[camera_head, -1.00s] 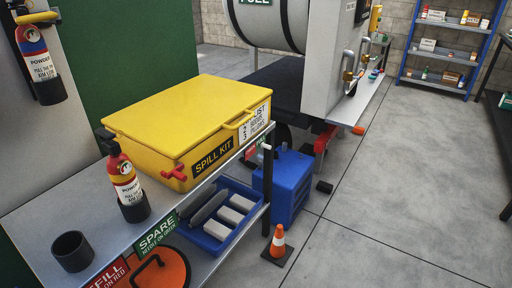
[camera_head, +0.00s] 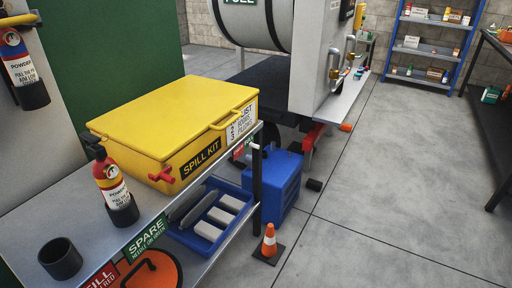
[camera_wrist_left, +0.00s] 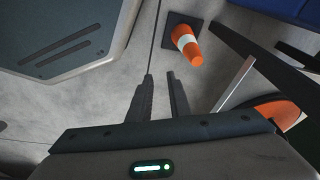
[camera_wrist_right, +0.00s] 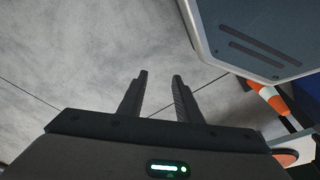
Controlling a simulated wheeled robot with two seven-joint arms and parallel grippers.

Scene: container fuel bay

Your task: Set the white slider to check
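I cannot make out a white slider in any view. A yellow spill kit box (camera_head: 165,115) sits on the grey bench, with a partly hidden white list label (camera_head: 242,122) on its right side. My left gripper (camera_wrist_left: 161,76) shows in its wrist view with its fingers a little apart and nothing between them, above the floor. My right gripper (camera_wrist_right: 160,75) also has its fingers apart and is empty over bare floor. Neither gripper shows in the head view.
On the bench stand a red extinguisher (camera_head: 114,188) and a dark cup (camera_head: 60,258). A blue tray (camera_head: 207,215) is on the lower shelf. A blue container (camera_head: 276,180) and an orange cone (camera_head: 269,242) stand on the floor. Blue shelves (camera_head: 428,45) stand behind.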

